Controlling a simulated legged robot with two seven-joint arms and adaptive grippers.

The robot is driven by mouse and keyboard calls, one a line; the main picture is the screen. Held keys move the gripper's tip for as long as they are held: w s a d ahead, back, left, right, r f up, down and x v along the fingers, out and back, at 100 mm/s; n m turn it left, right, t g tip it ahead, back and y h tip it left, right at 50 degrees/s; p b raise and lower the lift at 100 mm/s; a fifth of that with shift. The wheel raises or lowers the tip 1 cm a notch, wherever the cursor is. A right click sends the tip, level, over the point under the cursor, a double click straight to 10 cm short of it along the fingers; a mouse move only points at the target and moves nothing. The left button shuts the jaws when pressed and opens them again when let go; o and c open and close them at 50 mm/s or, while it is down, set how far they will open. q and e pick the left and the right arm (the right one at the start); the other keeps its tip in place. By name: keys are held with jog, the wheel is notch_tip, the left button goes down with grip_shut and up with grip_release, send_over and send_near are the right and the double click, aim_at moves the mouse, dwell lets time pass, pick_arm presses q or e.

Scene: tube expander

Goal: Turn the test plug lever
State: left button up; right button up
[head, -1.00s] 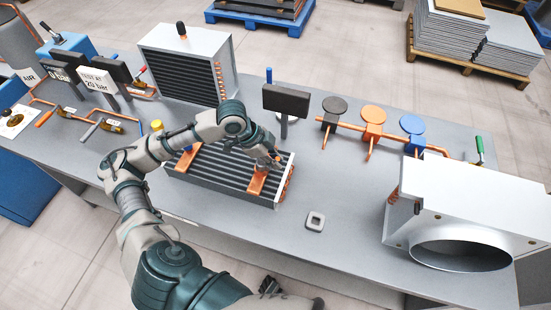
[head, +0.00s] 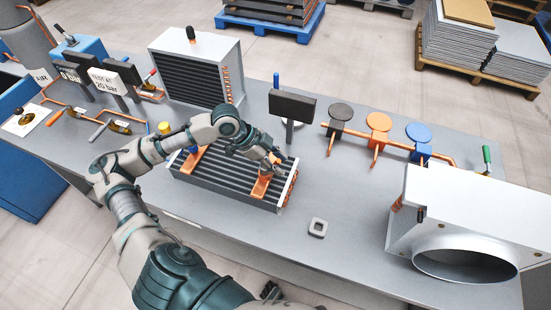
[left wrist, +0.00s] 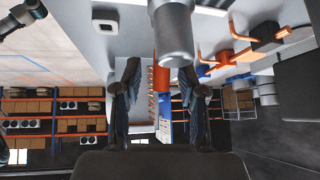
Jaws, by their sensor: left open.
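I cannot tell for sure which part is the test plug lever. The finned coil (head: 225,185) lies on the bench with two orange pieces across it. My left gripper (head: 272,168) is at the right orange piece (head: 263,184), near the coil's copper-bend end; contact is unclear. In the left wrist view its two dark fingers (left wrist: 163,100) are apart, with nothing clearly gripped. A grey cylinder (left wrist: 173,32) is close to the camera, above the gap between them. A dark part at the head view's bottom edge may be my right gripper (head: 270,290); its jaws are unclear.
A dark sign (head: 291,106) rises behind the coil. Three coloured discs (head: 378,121) and a green-handled valve (head: 487,155) are on the right, behind a white ducted box (head: 455,215).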

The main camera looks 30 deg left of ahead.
pick_arm(q)
jog(key=v, duration=1.2)
jog(key=shift+a, duration=0.15)
